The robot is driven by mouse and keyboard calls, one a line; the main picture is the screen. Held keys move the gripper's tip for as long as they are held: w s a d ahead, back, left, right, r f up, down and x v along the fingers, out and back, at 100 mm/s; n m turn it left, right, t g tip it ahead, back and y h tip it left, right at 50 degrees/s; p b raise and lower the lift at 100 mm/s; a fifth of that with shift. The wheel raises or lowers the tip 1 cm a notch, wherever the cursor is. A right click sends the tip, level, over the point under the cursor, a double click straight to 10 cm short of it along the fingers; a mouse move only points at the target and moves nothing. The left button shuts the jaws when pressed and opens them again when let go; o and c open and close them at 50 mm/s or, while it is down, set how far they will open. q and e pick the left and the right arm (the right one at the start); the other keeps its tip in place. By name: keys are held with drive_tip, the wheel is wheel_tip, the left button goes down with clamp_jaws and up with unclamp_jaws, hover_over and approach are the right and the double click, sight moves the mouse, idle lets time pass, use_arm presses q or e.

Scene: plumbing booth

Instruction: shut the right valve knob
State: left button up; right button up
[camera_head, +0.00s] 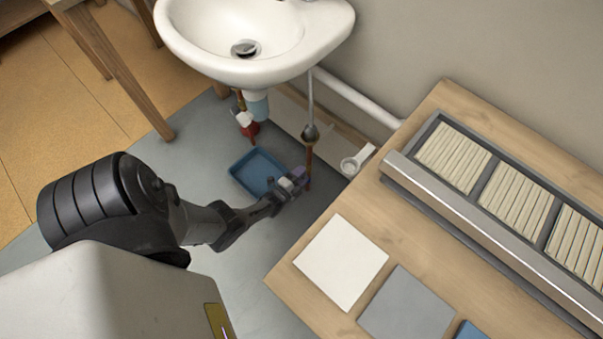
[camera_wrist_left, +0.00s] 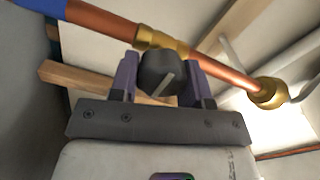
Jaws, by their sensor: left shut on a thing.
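The right valve knob (camera_wrist_left: 162,72) is dark, round and marked with a pale line. It sits on a brass valve body (camera_wrist_left: 160,38) in a copper pipe (camera_wrist_left: 225,72). My left gripper (camera_wrist_left: 160,78) is shut on the knob, with one purple-grey finger on each side of it. In the head view my left gripper (camera_head: 293,183) reaches the copper pipe (camera_head: 309,162) below the sink's right side; the knob is too small and covered to make out there. My right gripper is not in view.
A white sink (camera_head: 255,70) hangs above. A blue tray (camera_head: 252,168) lies on the floor just left of the gripper. A red and white fitting (camera_head: 245,122) hangs under the sink. A wooden table (camera_head: 400,220) stands close on the right.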

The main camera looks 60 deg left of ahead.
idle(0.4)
use_arm(q)
drive_tip(key=o, duration=0.9)
drive_tip(key=shift+s, duration=0.25)
drive_tip(key=shift+p+v, duration=1.85)
drive_tip(key=shift+v, duration=4.95)
drive_tip(key=shift+w, duration=0.15)
